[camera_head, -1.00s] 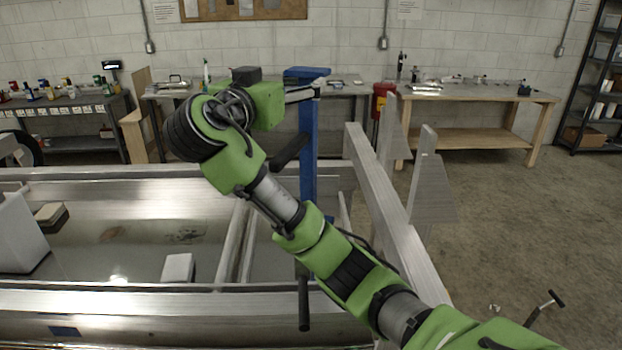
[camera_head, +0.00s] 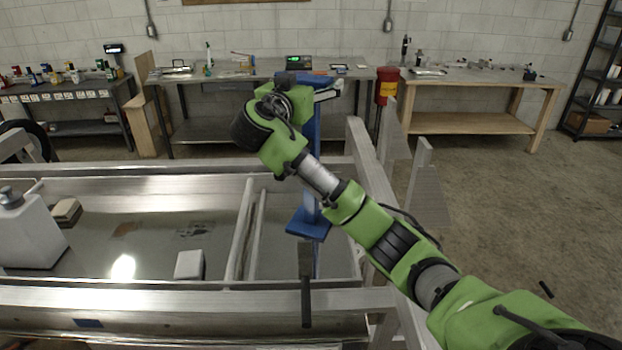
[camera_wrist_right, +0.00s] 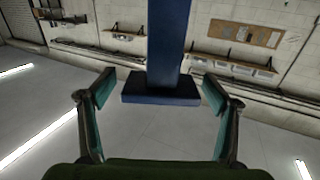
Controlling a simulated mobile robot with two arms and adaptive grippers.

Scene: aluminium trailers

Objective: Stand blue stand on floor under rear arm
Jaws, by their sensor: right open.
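The blue stand (camera_head: 310,130) rises upright behind the trailer's near rails, with its flat square base (camera_head: 308,226) showing inside the frame. I cannot tell whether the base touches the floor. My right gripper (camera_head: 328,92) is at the top of the stand, where my green wrist partly hides the post. In the right wrist view the fingers (camera_wrist_right: 160,92) are spread wide, with the blue post (camera_wrist_right: 168,45) and plate (camera_wrist_right: 160,88) between and beyond them. Neither finger visibly touches the post. My left gripper is out of view.
The trailer's aluminium rail (camera_head: 130,297) crosses the front, and a slanted beam (camera_head: 368,165) stands right of the stand. A dark rod (camera_head: 306,300) hangs before the base. A white canister (camera_head: 30,230) stands at left. Floor at right (camera_head: 500,200) is mostly clear.

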